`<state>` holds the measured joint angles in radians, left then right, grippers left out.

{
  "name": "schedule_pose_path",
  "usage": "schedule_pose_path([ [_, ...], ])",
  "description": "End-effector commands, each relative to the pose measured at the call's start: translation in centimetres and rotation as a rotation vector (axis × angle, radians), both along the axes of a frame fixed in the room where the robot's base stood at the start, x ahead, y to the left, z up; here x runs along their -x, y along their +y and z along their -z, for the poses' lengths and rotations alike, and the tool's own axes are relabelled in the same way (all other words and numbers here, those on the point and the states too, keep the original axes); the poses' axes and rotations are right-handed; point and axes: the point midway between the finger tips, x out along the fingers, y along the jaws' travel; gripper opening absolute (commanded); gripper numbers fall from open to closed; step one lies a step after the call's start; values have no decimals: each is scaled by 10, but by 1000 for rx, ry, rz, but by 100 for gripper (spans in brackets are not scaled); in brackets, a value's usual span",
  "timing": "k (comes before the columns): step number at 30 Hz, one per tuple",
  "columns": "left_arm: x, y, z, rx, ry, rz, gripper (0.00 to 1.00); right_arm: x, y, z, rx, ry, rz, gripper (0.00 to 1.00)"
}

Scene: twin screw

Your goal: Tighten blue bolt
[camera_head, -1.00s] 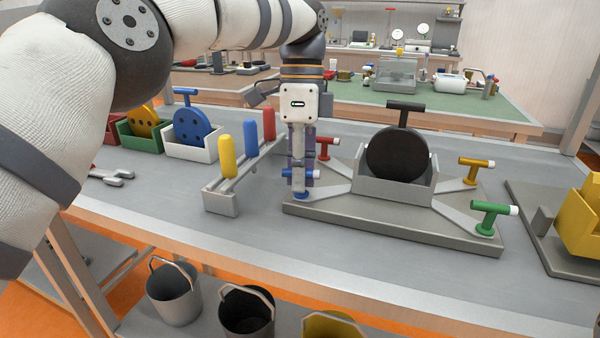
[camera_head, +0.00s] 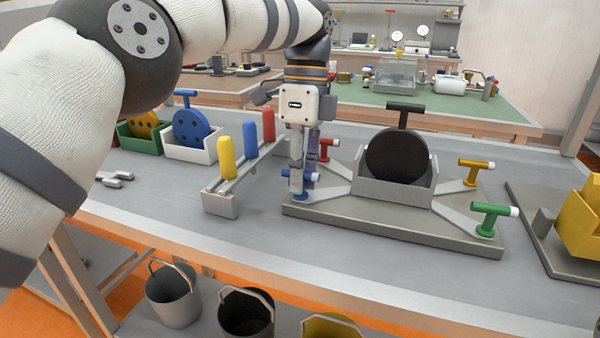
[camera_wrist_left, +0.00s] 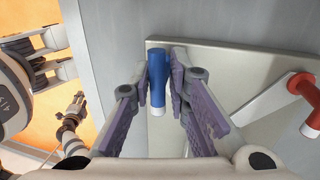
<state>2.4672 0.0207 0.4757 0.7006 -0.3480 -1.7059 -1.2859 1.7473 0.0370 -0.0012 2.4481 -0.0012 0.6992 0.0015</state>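The blue bolt (camera_head: 314,177) stands at the near left corner of the grey base plate (camera_head: 370,222), its T-handle's white tip pointing right. My left gripper (camera_head: 303,184) comes down over it from above. In the left wrist view the gripper pads (camera_wrist_left: 160,82) lie on both sides of the blue handle (camera_wrist_left: 157,68) and look closed against it. The handle's white end shows below the blue part. The bolt's shaft is mostly hidden. At the left of the wrist view, parts of my own body show, with what looks like my right gripper (camera_wrist_left: 71,120), small and unclear.
A red bolt (camera_head: 327,145) stands close behind the left gripper. A yellow bolt (camera_head: 476,165) and a green bolt (camera_head: 489,212) are on the plate's right side. A black disc (camera_head: 397,157) stands in the middle. A rack with yellow, blue and red handles (camera_head: 220,204) is at the left.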

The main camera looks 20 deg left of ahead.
Motion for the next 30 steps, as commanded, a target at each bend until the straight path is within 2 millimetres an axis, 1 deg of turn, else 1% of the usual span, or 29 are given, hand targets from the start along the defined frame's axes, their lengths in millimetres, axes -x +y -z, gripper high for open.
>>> schedule_pose_path([
  [1,0,1,1,-3,2,0,31,0,0,0,0,0,0,40],
  [2,0,1,1,-3,2,-1,35,0,0,0,0,0,0,40],
  [14,0,1,0,-1,-1,-2,35,0,0,0,0,0,0,40],
  [17,0,1,0,-1,-1,-39,35,0,0,0,0,-2,0,40],
  [20,0,2,-1,0,-2,-170,35,-2,0,-2,0,-7,0,40],
  [30,5,2,-7,6,-8,-904,35,-18,0,-19,0,-62,0,40],
])
